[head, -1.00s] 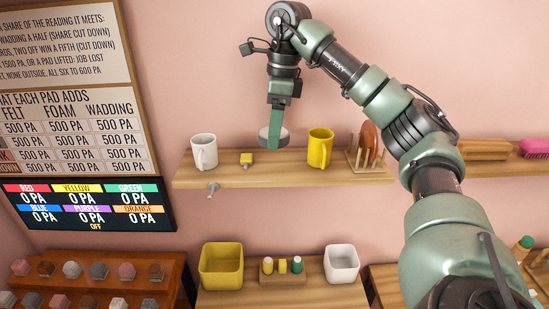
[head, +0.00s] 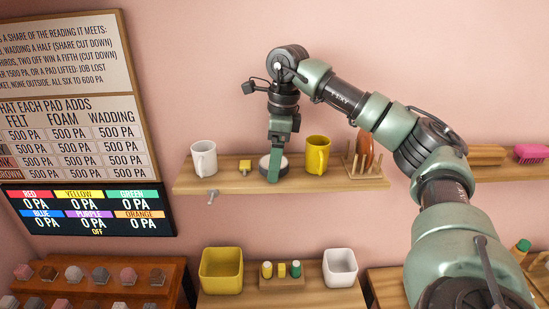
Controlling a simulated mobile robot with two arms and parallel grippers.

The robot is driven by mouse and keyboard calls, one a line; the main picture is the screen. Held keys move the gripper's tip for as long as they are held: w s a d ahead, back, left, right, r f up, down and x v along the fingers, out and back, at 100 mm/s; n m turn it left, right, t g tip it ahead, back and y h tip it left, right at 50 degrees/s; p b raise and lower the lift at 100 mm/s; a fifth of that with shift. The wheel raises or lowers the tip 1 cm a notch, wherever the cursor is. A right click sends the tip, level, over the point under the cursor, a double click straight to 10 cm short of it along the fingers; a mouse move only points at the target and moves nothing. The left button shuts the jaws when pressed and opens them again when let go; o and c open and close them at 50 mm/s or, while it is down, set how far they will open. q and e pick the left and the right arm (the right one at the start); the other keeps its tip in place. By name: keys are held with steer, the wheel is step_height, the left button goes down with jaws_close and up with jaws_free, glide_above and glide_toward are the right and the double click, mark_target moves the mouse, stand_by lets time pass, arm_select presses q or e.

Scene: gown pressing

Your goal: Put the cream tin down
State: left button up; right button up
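The cream tin (head: 264,164) is a low round tin with a pale top and a darker grey side. It is at the wall shelf (head: 225,183), between a small yellow block (head: 245,166) and a yellow mug (head: 317,156). My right gripper (head: 275,168) points straight down with one finger across the tin's front; the other finger is hidden behind it. It looks shut on the tin. The tin's underside appears level with the shelf top, but the finger partly covers it, so I cannot tell whether it bears on the wood. My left gripper is not in view.
A white mug (head: 203,158) stands at the shelf's left. A wooden rack (head: 364,171) with a brown item stands right of the yellow mug. Below are a yellow bin (head: 221,270), a small block of bottles (head: 281,283) and a white bin (head: 340,267).

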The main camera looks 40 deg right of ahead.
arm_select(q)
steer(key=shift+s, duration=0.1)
arm_select(e)
steer(key=shift+r, duration=0.45)
steer(key=r, duration=0.1)
steer(key=r+b, duration=0.1)
steer(key=r, duration=0.2)
steer(key=shift+s+d+r, duration=0.15)
steer(key=shift+d+r, duration=0.1)
steer(key=shift+r, duration=0.15)
arm_select(q)
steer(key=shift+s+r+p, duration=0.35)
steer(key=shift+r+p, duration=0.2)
steer(key=shift+p, duration=0.55)
arm_select(e)
step_height(320, 180, up, 6)
steer(key=shift+s+d+r, duration=0.25)
steer(key=shift+s+d, duration=0.05)
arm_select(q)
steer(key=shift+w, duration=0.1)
